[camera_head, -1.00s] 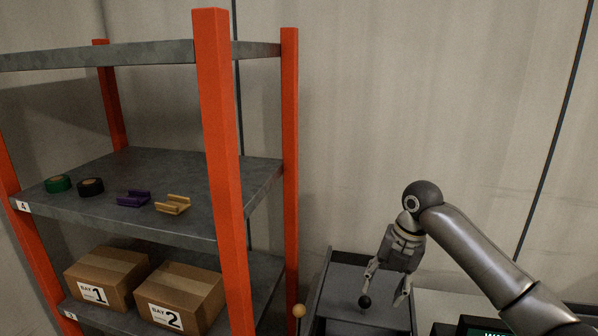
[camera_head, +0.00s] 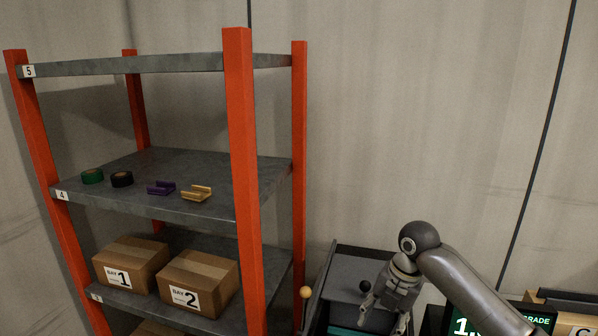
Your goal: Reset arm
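My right arm comes in from the lower right of the head view. Its gripper (camera_head: 382,318) points down over a dark grey open-topped bin or machine (camera_head: 340,285). The fingers are apart, with nothing seen between them. A black ball knob (camera_head: 365,286) shows just left of the gripper, and I cannot tell whether they touch. A yellow-orange ball knob (camera_head: 306,292) stands at the bin's left side. My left gripper is not in view.
An orange-post shelf rack (camera_head: 238,130) fills the left. It holds green tape (camera_head: 92,176), black tape (camera_head: 122,179), a purple bracket (camera_head: 161,188), a yellow bracket (camera_head: 197,193) and boxes labelled 1 (camera_head: 131,265) and 2 (camera_head: 198,281). A dark screen (camera_head: 500,322) stands at lower right.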

